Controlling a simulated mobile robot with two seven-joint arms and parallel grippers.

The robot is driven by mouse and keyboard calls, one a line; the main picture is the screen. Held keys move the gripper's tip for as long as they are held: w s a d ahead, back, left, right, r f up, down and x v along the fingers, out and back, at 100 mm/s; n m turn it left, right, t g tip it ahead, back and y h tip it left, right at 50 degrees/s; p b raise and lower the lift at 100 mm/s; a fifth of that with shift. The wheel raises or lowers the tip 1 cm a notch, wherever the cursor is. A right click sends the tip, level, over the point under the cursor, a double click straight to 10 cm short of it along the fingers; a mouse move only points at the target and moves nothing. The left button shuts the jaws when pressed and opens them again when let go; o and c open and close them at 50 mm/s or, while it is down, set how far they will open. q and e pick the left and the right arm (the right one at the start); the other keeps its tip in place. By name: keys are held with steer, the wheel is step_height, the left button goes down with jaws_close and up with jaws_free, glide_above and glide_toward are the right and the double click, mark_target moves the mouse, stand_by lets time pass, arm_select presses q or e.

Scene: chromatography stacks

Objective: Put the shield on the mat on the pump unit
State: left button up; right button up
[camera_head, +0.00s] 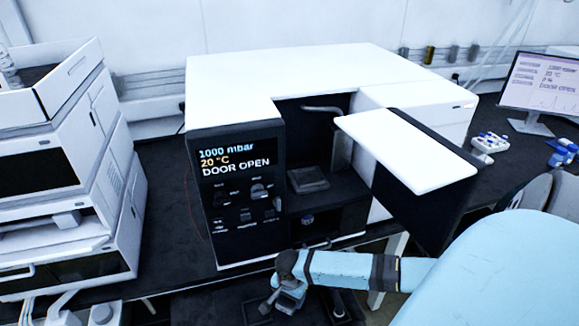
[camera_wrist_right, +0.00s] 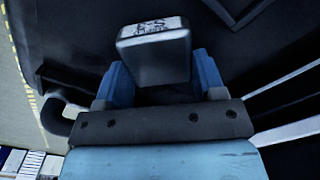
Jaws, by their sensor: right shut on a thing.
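My right gripper (camera_head: 290,283) is in front of the central white instrument, low in the head view. It is shut on a grey block, likely the shield. In the right wrist view the block (camera_wrist_right: 153,58) sits between the blue fingers of the gripper (camera_wrist_right: 160,80), with a pale lettered label on its upper edge. In the head view the block (camera_head: 291,300) shows small, above a dark surface (camera_head: 225,308) that may be the mat. I cannot tell whether they touch. I cannot single out the pump unit. My left gripper is out of view.
The central instrument (camera_head: 300,68) has its door (camera_head: 415,150) swung open to the right; its display reads "DOOR OPEN". A stack of white units (camera_head: 60,165) stands at left. A monitor (camera_head: 545,88) and small blue-topped items (camera_head: 490,143) are at right.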

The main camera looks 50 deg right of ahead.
steer(key=o, duration=1.1)
steer(key=shift+c, duration=0.2)
step_height(320, 180, up, 12)
steer(key=s+a+f+n+t+y, duration=0.1)
steer(key=s+a+f+n+t, duration=0.1)
steer(key=a+n, duration=0.25)
steer(key=s+a+f+n+t+y, duration=0.2)
steer(key=a+f+n, duration=0.1)
steer(key=a, duration=0.3)
steer(key=s+a+r+n+t, duration=0.3)
steer(key=s+a+n+t, duration=0.3)
steer(key=n, duration=0.4)
steer(key=shift+a+t+p, duration=0.45)
steer(key=shift+a+t, duration=0.05)
steer(key=shift+a, duration=0.1)
